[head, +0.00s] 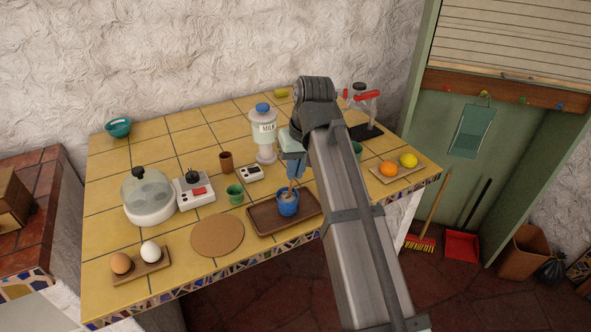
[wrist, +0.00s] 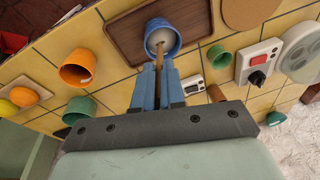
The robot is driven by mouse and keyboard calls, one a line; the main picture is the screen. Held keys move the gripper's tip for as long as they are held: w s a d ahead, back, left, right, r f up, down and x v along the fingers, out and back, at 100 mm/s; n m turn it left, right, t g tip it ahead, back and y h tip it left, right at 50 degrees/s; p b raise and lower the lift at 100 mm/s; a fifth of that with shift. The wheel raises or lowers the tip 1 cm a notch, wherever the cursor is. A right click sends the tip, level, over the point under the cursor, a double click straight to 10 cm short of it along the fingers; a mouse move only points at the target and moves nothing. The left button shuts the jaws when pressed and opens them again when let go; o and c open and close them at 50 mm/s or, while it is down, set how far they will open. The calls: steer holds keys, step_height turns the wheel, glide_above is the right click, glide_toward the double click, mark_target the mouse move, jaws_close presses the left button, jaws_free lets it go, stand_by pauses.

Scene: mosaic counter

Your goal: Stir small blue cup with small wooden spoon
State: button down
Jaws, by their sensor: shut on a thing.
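The small blue cup (head: 288,204) stands upright on the brown tray (head: 262,222) near the front of the counter. It also shows in the wrist view (wrist: 161,30), with something pale inside. My gripper (head: 296,172) is above the cup, pointing down. In the wrist view my gripper (wrist: 160,75) is shut on the small wooden spoon (wrist: 161,62). The spoon's lower end reaches into the cup; its tip is hidden in the pale contents. Only a short piece of the spoon (head: 291,186) shows in the head view.
A green cup (head: 235,194) and a small white scale (head: 250,173) stand left of the tray. A milk bottle (head: 264,140) stands behind. A round cork mat (head: 217,235) lies at front left. In the wrist view, an orange cup (wrist: 77,69) stands beside the tray.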

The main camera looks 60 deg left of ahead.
steer(key=shift+s+d, duration=0.15)
steer(key=shift+d, duration=0.1)
stand_by(0.3)
steer(key=shift+r, duration=0.1)
steer(key=s+v, duration=0.1)
steer(key=v, duration=0.9)
steer(key=shift+w+a+r, duration=0.15)
steer(key=shift+w+a, duration=0.1)
steer(key=shift+w, duration=0.1)
stand_by(0.4)
